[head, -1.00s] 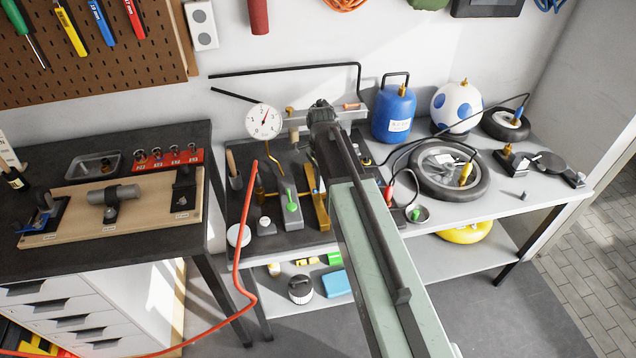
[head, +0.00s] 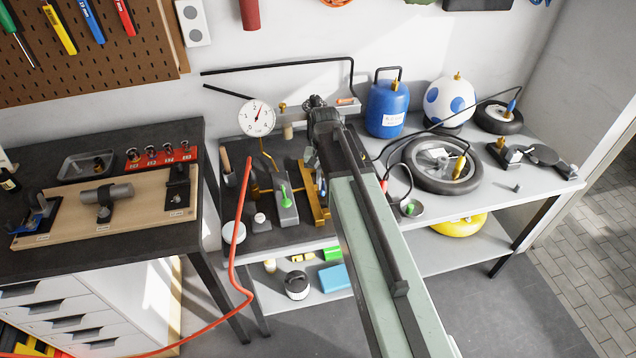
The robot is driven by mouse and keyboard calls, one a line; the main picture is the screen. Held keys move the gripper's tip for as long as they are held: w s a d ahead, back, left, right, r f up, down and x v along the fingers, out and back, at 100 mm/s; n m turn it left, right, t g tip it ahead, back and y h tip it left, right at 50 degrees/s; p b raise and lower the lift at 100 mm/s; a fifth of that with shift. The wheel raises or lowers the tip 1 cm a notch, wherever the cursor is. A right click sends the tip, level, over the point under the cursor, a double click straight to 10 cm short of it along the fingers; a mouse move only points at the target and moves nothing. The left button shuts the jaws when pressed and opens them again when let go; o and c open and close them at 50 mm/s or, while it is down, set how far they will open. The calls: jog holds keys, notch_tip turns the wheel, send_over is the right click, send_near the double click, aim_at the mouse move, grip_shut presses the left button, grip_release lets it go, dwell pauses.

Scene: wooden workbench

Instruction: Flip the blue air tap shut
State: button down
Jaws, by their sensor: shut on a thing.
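A small bit of blue, which looks like the blue air tap (head: 323,187), shows beside the brass-coloured bar, close to the left edge of my arm. Most of it is hidden behind the arm, so the angle of its lever cannot be read. My gripper (head: 321,112) is at the dark far end of my arm, over the back of the grey bench. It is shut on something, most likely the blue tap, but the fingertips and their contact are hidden. A round white gauge (head: 256,118) with a red needle stands to the left on a brass pipe.
A blue tank (head: 386,108) and a tyre (head: 443,164) are to the right. A red hose (head: 239,220) hangs over the front edge. Black pipes run along the wall.

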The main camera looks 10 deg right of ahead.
jog(key=shift+d+n, duration=0.35)
jog(key=shift+n, duration=0.75)
jog(key=shift+d+n, duration=0.35)
jog(key=shift+n, duration=0.75)
jog(key=c, duration=1.5)
grip_release()
notch_tip(320, 180, up, 8)
jog(key=p, duration=0.7)
jog(key=shift+f+p, duration=0.1)
jog(key=shift+p, duration=0.3)
